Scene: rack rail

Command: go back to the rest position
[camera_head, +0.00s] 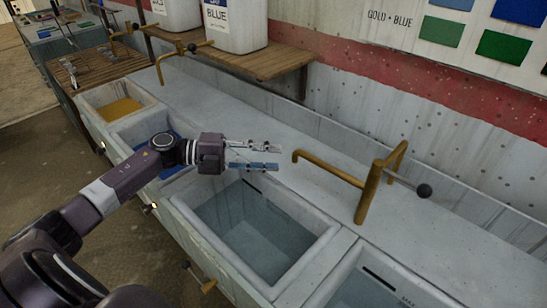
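My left arm reaches in from the lower left. My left gripper (277,157) is above the back rim of a wash basin with clear-looking liquid (255,240). Its two fingers point right and stand apart, with nothing visible between them. The gripper and forearm cover part of a basin with blue liquid (165,143). My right gripper is not in view.
A brass tap (368,190) with a dark ball handle rises right of the gripper. Another basin (365,290) is at lower right; a yellow one (118,110) is at left. A wooden shelf (262,62) holds white containers. Open floor lies left.

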